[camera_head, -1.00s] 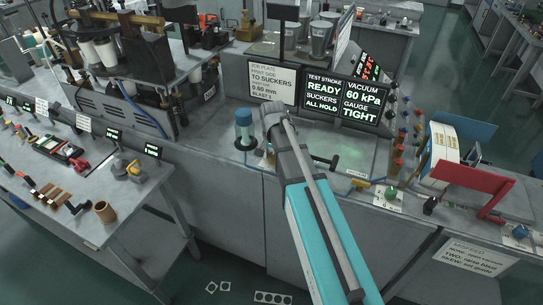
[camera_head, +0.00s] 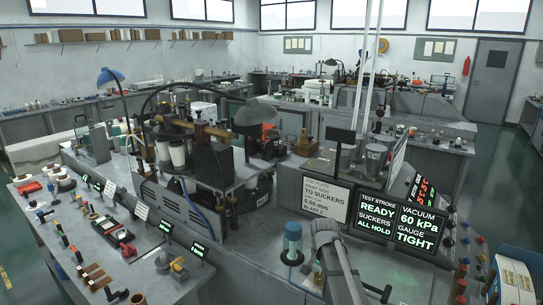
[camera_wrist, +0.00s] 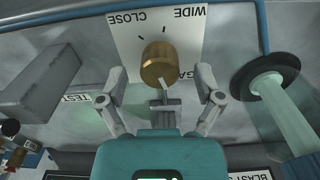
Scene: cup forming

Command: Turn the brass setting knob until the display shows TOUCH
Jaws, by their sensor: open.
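The brass knob (camera_wrist: 158,64) sits on a white plate (camera_wrist: 187,45) with CLOSE and WIDE upside down in the wrist view. The display (camera_head: 402,222) in the head view reads READY, ALL HOLD, 60 kPa and GAUGE TIGHT. My arm rises in front of the bench there; the knob and fingertips do not show in that view.
A blue-capped container (camera_head: 292,241) stands left of my arm. Right of the fingers in the wrist view is a dark round flange (camera_wrist: 265,75) with a pale translucent cylinder. A grey block (camera_wrist: 45,88) lies to the left. A job plate sign (camera_head: 326,198) stands beside the display.

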